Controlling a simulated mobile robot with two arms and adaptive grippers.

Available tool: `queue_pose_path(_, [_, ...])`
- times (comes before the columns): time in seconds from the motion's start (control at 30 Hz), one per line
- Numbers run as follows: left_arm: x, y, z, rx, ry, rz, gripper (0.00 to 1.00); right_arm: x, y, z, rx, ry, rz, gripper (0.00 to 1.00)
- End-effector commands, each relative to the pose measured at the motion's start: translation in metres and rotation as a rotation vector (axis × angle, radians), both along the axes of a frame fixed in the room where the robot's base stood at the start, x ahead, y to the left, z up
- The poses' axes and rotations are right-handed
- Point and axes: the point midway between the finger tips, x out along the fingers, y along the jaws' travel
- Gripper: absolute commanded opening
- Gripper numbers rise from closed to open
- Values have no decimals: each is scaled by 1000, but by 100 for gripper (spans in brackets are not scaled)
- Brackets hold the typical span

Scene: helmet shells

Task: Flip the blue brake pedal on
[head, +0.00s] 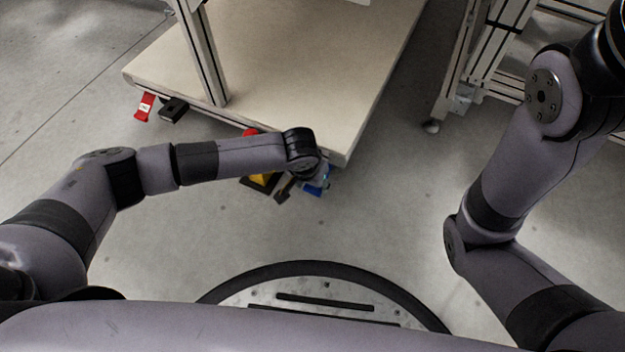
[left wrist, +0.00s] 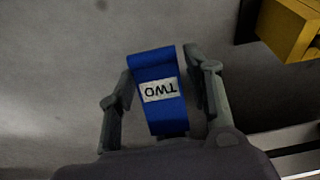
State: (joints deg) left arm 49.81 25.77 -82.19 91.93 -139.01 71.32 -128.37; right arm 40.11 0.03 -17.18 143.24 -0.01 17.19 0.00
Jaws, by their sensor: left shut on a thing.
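The blue brake pedal (head: 319,184) shows in the head view by the near corner of the cart, partly hidden by my left gripper (head: 303,190). In the left wrist view the blue pedal (left wrist: 157,112) has a white label reading TWO, upside down in the picture. It sits between the two grey fingers of my left gripper (left wrist: 160,65), which is shut on it. My right arm is on the right of the head view, but its gripper does not show.
The cart's pale top (head: 300,70) spreads behind the pedal. A yellow box (head: 259,182) with a red top is left of the pedal, partly behind my left arm; yellow also shows in the left wrist view (left wrist: 290,25). A red pedal (head: 145,106) hangs at the far-left corner.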

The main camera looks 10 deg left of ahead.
Motion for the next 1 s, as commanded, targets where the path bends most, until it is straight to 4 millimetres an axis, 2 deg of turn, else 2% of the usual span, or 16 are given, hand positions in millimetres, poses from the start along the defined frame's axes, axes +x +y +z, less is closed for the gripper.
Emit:
queue_pose_path(0.03, [-6,-6,-2,-11,10,-9,0,0,0,0,0,0,0,33])
queue_pose_path(0.2, [-7,-7,-3,-12,14,-10,0,0,0,0,0,0,0,33])
queue_pose_path(0.23, [-8,-7,-3,-13,14,-10,46,0,0,0,0,0,0,33])
queue_pose_path(0.3, [-8,-7,-3,-13,15,-10,51,0,0,0,0,0,0,33])
queue_pose_path(0.6, [-5,-5,-2,-8,10,-5,69,0,0,0,0,1,0,33])
queue_pose_path(0.87, [-3,-3,-1,-6,7,-3,69,1,0,0,2,3,2,33])
queue_pose_path(1.0, [-5,-3,8,-8,5,-5,69,1,0,0,2,3,2,33])
